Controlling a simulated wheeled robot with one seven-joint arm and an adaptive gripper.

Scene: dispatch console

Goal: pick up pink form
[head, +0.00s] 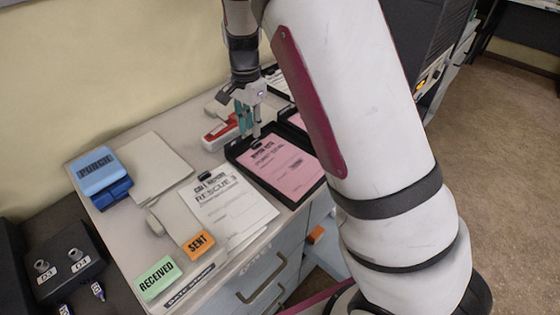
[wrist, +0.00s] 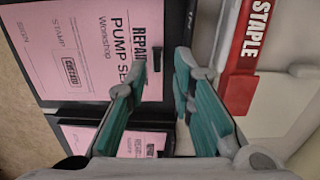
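A pink form (head: 285,168) headed "PUMP" lies in a black tray or board (head: 302,198) on the desk, partly behind my arm. In the wrist view the pink form (wrist: 75,60) fills the upper left, printed "REPAIR" and "Workshop", with a dark clip at its heading edge. A second pink form (wrist: 92,139) in another black holder shows below it, partly covered by my finger. My gripper (head: 249,130) is above the far left edge of the first holder. In the wrist view my gripper (wrist: 162,66) has its teal fingers apart, with no form between them.
A red and white stapler (head: 221,130), labelled in the wrist view (wrist: 252,45), stands close left of my gripper. White "RESCUE 3" papers (head: 228,205), a blue punch (head: 100,172), a blank pad (head: 155,168), and green (head: 157,276) and orange (head: 199,243) blocks crowd the desk. The wall is behind.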

